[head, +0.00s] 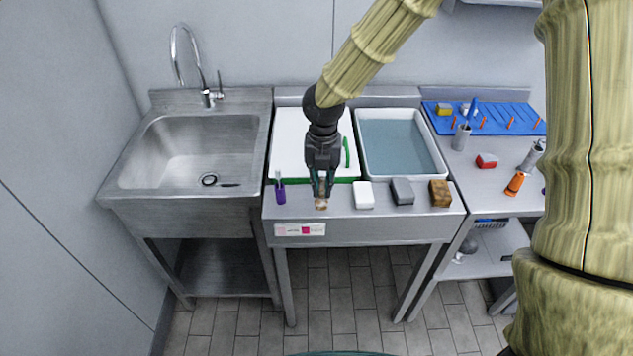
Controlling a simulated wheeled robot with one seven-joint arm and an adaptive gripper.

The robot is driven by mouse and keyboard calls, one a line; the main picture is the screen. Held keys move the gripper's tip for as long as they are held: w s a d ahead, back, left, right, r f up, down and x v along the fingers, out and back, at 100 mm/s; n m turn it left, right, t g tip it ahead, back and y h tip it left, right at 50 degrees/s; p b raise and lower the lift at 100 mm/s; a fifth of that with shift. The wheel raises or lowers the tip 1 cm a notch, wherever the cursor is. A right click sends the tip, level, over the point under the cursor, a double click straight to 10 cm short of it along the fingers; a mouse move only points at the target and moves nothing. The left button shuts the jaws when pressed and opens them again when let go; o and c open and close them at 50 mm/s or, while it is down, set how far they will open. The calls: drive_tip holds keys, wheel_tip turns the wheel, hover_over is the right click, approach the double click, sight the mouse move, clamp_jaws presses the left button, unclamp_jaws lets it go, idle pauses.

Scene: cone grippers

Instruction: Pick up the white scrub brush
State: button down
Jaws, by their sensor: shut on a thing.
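My gripper (321,190) points down over the front ledge of the middle counter. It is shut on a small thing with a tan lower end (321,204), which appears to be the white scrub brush. The fingers hide most of it, and I cannot tell whether it touches the ledge. A plain white block (363,195) lies on the ledge just right of my gripper, apart from it.
A grey block (402,191) and a brown sponge (440,193) lie further right. A purple holder (280,193) stands to the left. Behind are a white tray (290,140) with green edging and a water-filled basin (365,150). A steel sink (150,150) is at left.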

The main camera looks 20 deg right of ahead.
drive_tip(key=s+d+r+b, duration=0.1)
drive_tip(key=s+d+b, duration=0.1)
drive_tip(key=s, duration=1)
drive_tip(key=shift+s+b, duration=0.15)
drive_tip(key=shift+b, duration=0.2)
drive_tip(key=shift+a, duration=0.1)
